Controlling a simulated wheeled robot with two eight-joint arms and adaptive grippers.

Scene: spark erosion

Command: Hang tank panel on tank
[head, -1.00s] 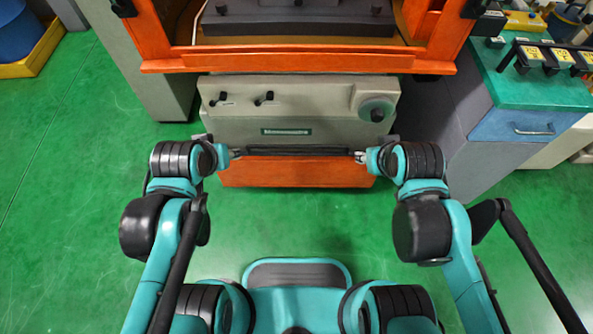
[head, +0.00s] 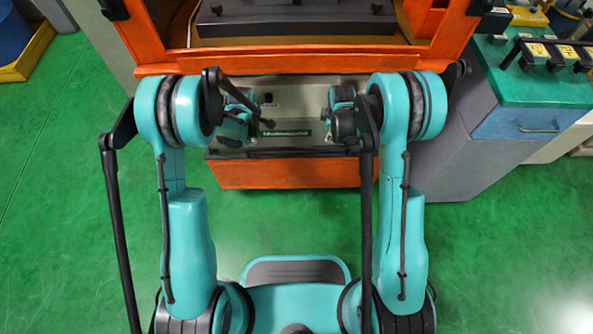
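The orange tank (head: 290,57) has an open front at the top of the head view. My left gripper (head: 231,141) is at the lower left part of the grey panel. My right gripper (head: 349,141) is at its lower right part. Both sets of fingers are small and largely hidden, so their grip is unclear.
An orange lower front (head: 285,174) lies below the grey panel, under a dark strip. A grey and blue cabinet (head: 515,124) with a green top stands close to my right arm. A yellow tray (head: 28,55) is far left. The green floor (head: 80,200) is clear.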

